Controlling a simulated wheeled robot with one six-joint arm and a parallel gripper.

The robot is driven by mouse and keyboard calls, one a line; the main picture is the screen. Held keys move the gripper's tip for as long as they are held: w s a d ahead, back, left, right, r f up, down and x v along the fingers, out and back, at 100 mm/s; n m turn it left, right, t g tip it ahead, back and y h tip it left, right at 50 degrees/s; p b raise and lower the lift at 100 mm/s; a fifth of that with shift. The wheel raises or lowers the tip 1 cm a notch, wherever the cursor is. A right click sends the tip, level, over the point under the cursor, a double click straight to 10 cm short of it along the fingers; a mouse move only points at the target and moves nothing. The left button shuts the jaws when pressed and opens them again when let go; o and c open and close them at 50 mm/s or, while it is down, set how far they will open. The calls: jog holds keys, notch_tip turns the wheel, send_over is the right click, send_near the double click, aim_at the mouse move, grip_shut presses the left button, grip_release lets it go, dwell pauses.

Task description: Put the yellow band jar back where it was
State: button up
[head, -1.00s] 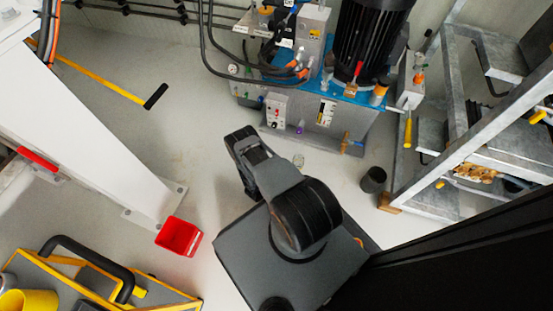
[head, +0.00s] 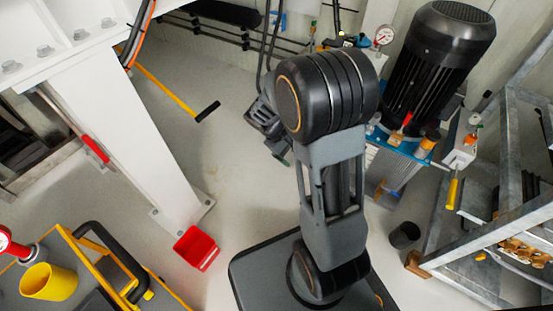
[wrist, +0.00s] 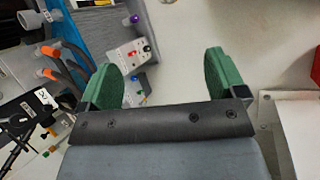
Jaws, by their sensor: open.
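I cannot make out a jar with a clear yellow band in either view. My gripper shows in the wrist view (wrist: 163,78) with its two green fingers wide apart and nothing between them. In the head view, it is partly hidden behind my arm, left of the pump unit. A small orange cylinder (head: 428,143) stands on the unit's blue top, and a plain yellow cup (head: 48,282) stands on the cart at the lower left. A dark, open cylinder (head: 404,235) stands on the floor at the right.
A black motor (head: 440,65) rises at the upper right, beside a grey metal rack (head: 490,235). A white column (head: 140,150) stands at the left. A red bin (head: 196,249) is on the floor near the yellow-edged cart (head: 150,295).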

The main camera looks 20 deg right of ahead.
jog(key=s+a+r+m+t+y, duration=0.3)
jog(key=s+a+r+t+y, duration=0.2)
jog(key=s+a+r, duration=0.4)
jog(key=shift+a+r+m+y, duration=0.4)
jog(key=shift+r, duration=0.4)
jog(key=shift+r, duration=0.15)
